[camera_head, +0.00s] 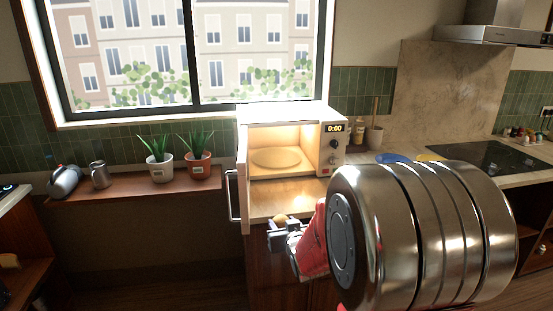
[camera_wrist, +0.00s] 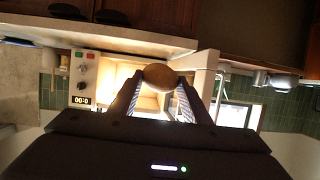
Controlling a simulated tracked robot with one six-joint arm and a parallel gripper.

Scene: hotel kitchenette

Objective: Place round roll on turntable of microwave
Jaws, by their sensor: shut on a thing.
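The round roll (camera_head: 280,219) is brown and small in the head view. My gripper (camera_head: 278,228) is shut on it, below and in front of the microwave. In the wrist view, which is upside down, the roll (camera_wrist: 160,75) sits between the two fingertips of my gripper (camera_wrist: 160,88). The white microwave (camera_head: 334,157) stands on the counter with its door (camera_head: 242,185) open at the left. Its lit inside shows the round turntable (camera_head: 277,157), which looks empty. The microwave front panel (camera_wrist: 84,80) also shows in the wrist view.
The open door with its handle (camera_head: 230,195) stands out at the left of the microwave opening. Bare counter (camera_head: 290,197) lies in front. Two potted plants (camera_head: 197,168) stand on the left ledge. A blue item (camera_head: 393,158) lies right of the microwave.

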